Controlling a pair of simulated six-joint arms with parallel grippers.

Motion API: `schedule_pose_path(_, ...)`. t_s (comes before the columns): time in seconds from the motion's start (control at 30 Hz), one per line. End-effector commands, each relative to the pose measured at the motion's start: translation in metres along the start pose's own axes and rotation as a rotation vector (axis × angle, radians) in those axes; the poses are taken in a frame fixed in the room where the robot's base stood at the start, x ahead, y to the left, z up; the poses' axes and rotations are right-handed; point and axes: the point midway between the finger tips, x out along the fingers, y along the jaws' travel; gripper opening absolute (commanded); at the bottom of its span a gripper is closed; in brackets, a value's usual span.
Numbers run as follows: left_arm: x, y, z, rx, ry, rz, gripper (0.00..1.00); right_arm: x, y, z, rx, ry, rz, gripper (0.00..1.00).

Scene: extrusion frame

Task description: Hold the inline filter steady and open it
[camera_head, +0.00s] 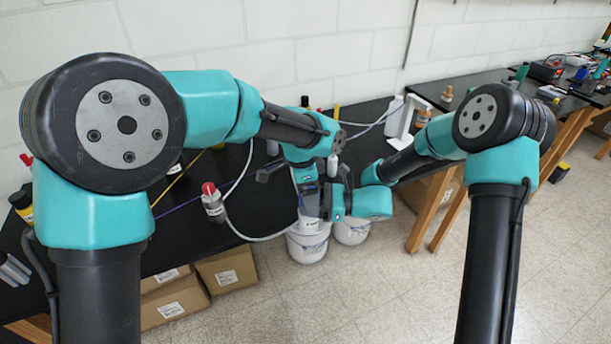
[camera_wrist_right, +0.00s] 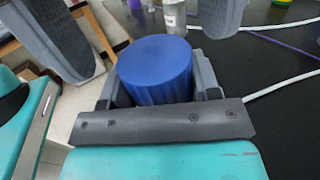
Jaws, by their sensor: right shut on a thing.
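The inline filter shows in the right wrist view as a round blue part (camera_wrist_right: 156,68) with a flat top and ribbed side. My right gripper (camera_wrist_right: 158,85) is shut around it, one finger on each side. It also shows in the head view (camera_head: 314,204), reaching in from the right near the table's front edge. My left gripper (camera_wrist_right: 140,30) shows in the right wrist view as two grey padded fingers, wide apart, near the blue part and not closed on it. The filter's lower part is hidden by my right gripper. In the head view, the arms crowd together and details are small.
A red-capped bottle (camera_head: 213,204) stands on the black table (camera_head: 185,255) left of the grippers. A pale hose (camera_head: 243,178) runs nearby. White buckets (camera_head: 307,246) and cardboard boxes (camera_head: 228,270) sit below the front edge. The floor at front right is clear.

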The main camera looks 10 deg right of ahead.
Motion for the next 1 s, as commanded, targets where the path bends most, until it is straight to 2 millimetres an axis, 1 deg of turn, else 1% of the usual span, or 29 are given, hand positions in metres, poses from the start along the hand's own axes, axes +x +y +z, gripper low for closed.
schedule_pose_path(0.13, 0.0079, 0.0002, 0.0003, 0.000, -0.001, 0.001, 0.90, 0.0000, 0.0000, 0.0002, 0.000, 0.000, 0.000, 0.00)
schedule_pose_path(0.4, 0.0084, 0.0001, 0.0003, 0.000, 0.000, 0.000, 0.90, 0.0000, 0.0000, 0.0002, 0.000, 0.000, 0.000, 0.00)
schedule_pose_path(1.0, 0.0082, 0.0001, 0.0002, 0.000, 0.000, 0.001, 0.32, 0.0000, -0.0001, 0.0003, 0.000, 0.000, 0.000, 0.00)
